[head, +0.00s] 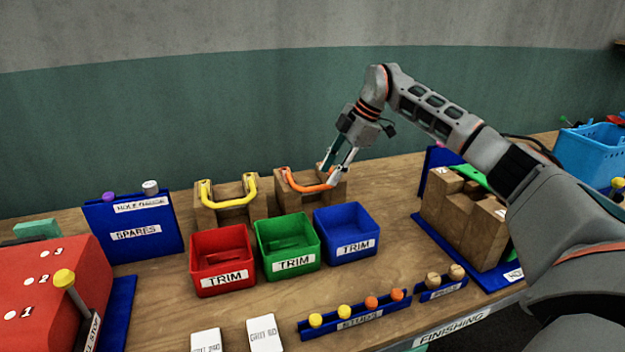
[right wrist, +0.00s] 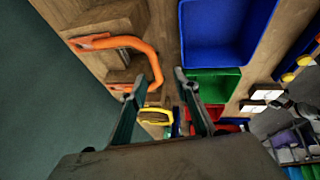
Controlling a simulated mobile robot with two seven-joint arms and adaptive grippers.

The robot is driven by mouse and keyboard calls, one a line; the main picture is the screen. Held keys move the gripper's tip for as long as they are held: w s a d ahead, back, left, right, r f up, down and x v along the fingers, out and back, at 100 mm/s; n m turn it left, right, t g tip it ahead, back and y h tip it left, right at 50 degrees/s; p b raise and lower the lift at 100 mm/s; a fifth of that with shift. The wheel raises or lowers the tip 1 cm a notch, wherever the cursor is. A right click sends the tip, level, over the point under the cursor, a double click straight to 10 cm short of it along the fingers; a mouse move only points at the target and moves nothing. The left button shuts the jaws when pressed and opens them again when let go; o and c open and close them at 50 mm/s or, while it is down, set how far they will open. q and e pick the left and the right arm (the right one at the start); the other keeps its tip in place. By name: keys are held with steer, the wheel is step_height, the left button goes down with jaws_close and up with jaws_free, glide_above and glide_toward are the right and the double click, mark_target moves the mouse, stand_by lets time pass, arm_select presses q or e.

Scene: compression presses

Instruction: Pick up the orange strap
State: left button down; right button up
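The orange strap (head: 304,187) is a bent U-shaped band on a wooden block (head: 311,202) at the back of the table. In the right wrist view the strap (right wrist: 130,42) curves out from its block, and its bend comes close to the fingertips. My right gripper (head: 329,174) is over the right end of the strap, fingers pointing down. In the right wrist view the gripper (right wrist: 160,78) has its two fingers apart, with the strap's bend near the gap between them. I cannot tell whether a finger touches the strap. My left gripper is not in view.
A yellow strap (head: 229,196) sits on another wooden block to the left. A blue SPARES stand (head: 134,243) is at left, and a wooden-block fixture (head: 463,220) at right.

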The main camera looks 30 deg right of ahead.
mark_target(320, 186)
steer(key=x, duration=0.4)
steer(key=shift+w+f, duration=0.25)
steer(key=shift+w, duration=0.25)
steer(key=shift+r, duration=0.1)
jaws_close()
